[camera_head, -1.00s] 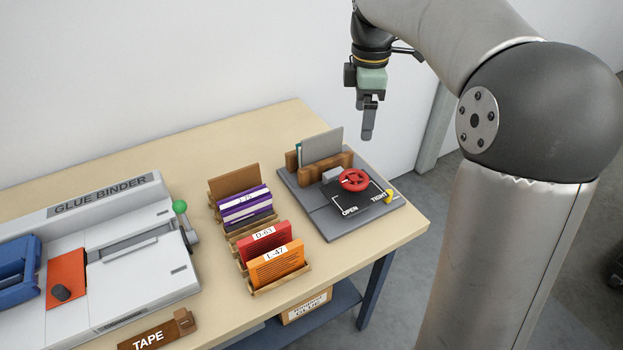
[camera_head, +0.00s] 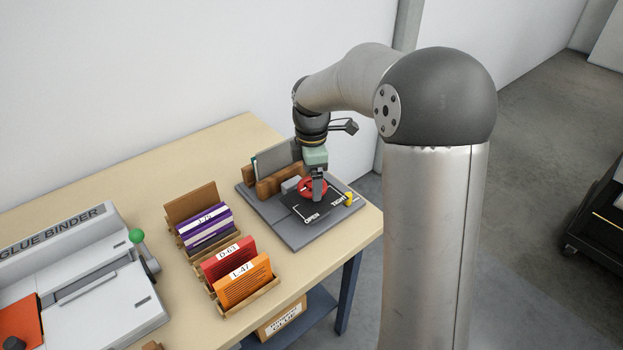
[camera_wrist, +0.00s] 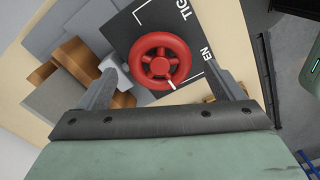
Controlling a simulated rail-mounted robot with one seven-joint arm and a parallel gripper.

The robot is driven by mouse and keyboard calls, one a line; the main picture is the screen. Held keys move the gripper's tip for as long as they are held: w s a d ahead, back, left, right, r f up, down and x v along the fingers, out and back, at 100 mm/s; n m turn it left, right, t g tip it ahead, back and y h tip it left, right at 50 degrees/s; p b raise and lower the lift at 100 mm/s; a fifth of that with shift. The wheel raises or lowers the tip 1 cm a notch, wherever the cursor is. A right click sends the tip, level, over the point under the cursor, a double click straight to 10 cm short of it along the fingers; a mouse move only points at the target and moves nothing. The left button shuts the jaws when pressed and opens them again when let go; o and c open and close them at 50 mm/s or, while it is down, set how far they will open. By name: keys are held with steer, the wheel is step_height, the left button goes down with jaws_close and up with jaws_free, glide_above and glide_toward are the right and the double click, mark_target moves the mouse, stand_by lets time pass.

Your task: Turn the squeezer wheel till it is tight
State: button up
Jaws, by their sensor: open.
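The red squeezer wheel (camera_head: 306,188) sits on a dark plate with a white line and the words OPEN and TIGHT, on a grey base (camera_head: 297,240). In the wrist view the wheel (camera_wrist: 160,36) shows spokes, a hub and a white mark at its lower rim. My gripper (camera_head: 318,196) points down over the wheel and hides part of it. In the wrist view my gripper (camera_wrist: 160,66) is open, one finger on each side of the wheel, with gaps visible. I cannot tell how far the fingertips reach down beside the rim.
A wooden block (camera_head: 268,187) holding grey boards stands behind the wheel. A small grey block (camera_head: 290,184) is close to its left. A yellow piece (camera_head: 349,199) is on its right. Racks of purple, red (camera_head: 226,258) and orange books and a glue binder (camera_head: 110,290) stand to the left.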

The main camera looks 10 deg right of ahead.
steer(key=shift+f, duration=0.8)
steer(key=c, duration=1)
